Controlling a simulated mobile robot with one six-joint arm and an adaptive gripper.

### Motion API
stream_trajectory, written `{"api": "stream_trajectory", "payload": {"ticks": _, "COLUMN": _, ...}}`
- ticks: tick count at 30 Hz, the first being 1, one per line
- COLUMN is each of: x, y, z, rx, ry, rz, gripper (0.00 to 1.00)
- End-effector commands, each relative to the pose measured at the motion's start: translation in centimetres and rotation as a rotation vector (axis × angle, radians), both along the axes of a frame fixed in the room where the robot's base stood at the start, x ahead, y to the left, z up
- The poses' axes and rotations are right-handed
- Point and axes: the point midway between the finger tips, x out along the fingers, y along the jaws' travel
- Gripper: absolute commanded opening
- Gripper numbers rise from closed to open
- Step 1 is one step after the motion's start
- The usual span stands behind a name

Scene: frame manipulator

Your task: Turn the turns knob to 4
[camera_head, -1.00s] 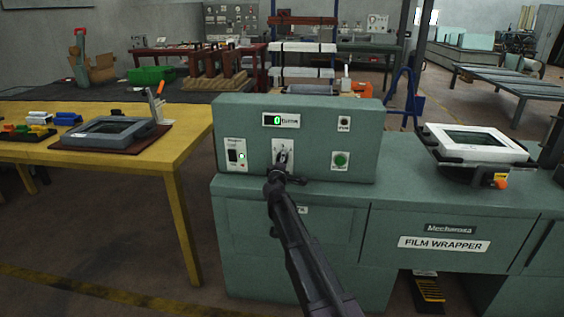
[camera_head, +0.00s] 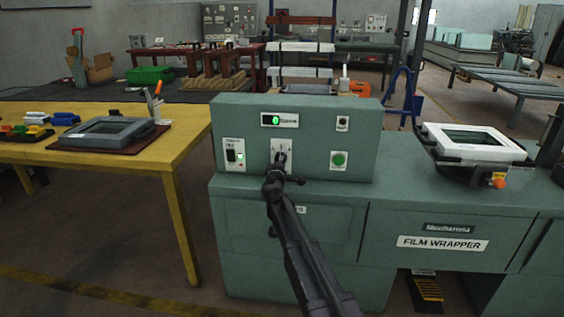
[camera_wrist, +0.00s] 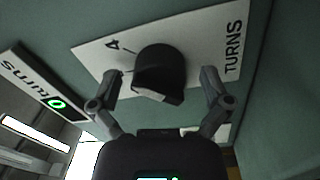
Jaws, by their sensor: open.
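The turns knob (camera_wrist: 157,73) is a black knob on a white plate (camera_wrist: 88,54) marked "TURNS" and "4" in the wrist view. My gripper (camera_wrist: 158,88) is open, with one finger on each side of the knob and a visible gap to it. In the head view my gripper (camera_head: 279,165) is in front of the knob's plate (camera_head: 289,146) and hides most of the knob. The green display (camera_head: 275,120) on the panel reads 0, and it also shows at the left in the wrist view (camera_wrist: 57,103).
A yellow table (camera_head: 120,160) is at the left.

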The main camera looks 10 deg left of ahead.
Motion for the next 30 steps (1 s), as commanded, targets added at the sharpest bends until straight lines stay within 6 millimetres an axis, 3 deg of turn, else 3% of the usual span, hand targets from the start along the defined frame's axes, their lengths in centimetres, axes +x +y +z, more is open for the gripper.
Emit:
{"api": "stream_trajectory", "payload": {"ticks": 11, "x": -0.04, "y": -0.02, "z": 0.0, "rx": -0.06, "ry": 0.002, "rz": 0.0, "gripper": 0.98}}
{"api": "stream_trajectory", "payload": {"ticks": 30, "x": -0.06, "y": -0.07, "z": 0.06, "rx": -0.447, "ry": 0.016, "rz": 0.0, "gripper": 0.98}}
